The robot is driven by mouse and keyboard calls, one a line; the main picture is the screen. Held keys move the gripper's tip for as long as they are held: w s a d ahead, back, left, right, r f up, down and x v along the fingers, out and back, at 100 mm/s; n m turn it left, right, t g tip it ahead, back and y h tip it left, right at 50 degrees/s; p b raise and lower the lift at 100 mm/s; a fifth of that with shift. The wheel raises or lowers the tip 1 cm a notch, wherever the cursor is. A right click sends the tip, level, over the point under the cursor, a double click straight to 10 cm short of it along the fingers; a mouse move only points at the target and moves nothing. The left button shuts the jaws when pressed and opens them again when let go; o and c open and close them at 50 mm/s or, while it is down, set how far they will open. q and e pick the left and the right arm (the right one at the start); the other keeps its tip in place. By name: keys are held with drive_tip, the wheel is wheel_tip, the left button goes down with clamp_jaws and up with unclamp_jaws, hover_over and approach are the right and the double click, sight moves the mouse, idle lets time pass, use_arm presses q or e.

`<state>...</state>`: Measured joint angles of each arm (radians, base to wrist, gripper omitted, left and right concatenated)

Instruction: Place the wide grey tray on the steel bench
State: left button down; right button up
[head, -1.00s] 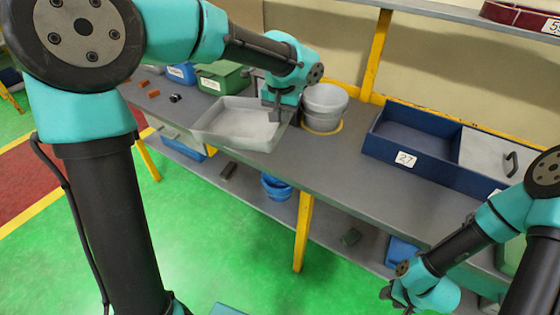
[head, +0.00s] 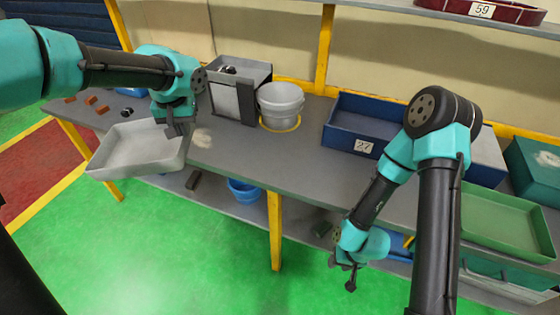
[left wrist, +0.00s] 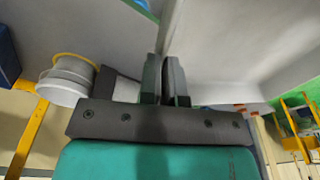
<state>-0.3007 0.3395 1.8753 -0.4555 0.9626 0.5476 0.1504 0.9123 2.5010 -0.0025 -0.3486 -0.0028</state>
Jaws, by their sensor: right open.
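The wide grey tray (head: 140,150) is a shallow, light grey open box that looks empty. My left gripper (head: 178,130) is shut on its right-hand wall. In the left wrist view the tray wall (left wrist: 172,25) runs in between the two close fingers (left wrist: 166,80). The tray overlaps the front edge of the grey bench (head: 250,155) and part of it hangs over the green floor. I cannot tell whether it touches the bench top. My right gripper (head: 348,275) is open and empty, low in front of the bench.
A grey bin (head: 240,85) and stacked white buckets (head: 281,100) on a yellow ring stand behind. Orange blocks (head: 90,100) lie at the left. A blue box marked 27 (head: 345,140) and a green tray (head: 505,220) are to the right. The bench between is clear.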

use_arm(q)
drive_tip(key=s+d+f+m, duration=0.1)
drive_tip(key=s+d+f, duration=0.2)
drive_tip(key=d, duration=0.9)
drive_tip(key=s+d+f+m, duration=0.2)
drive_tip(key=s+d+f, duration=0.2)
drive_tip(key=d, duration=0.8)
drive_tip(key=s+d+f+m, duration=0.2)
drive_tip(key=s+d+f, duration=0.2)
drive_tip(key=d, duration=0.8)
wheel_tip(320, 180, down, 2)
drive_tip(key=shift+s+f+y, duration=0.25)
drive_tip(key=shift+y, duration=0.05)
drive_tip(key=w+d, duration=0.2)
drive_tip(key=w, duration=0.5)
drive_tip(key=w+d+f, duration=0.1)
drive_tip(key=w+d, duration=0.1)
drive_tip(key=w, duration=0.5)
drive_tip(key=shift+w+d+f, duration=0.2)
drive_tip(key=shift+w+d, duration=0.1)
drive_tip(key=shift+d, duration=0.05)
drive_tip(key=shift+w, duration=0.1)
drive_tip(key=shift+w+d+f, duration=0.1)
drive_tip(key=shift+w+f, duration=0.1)
drive_tip(key=shift+f, duration=1.6)
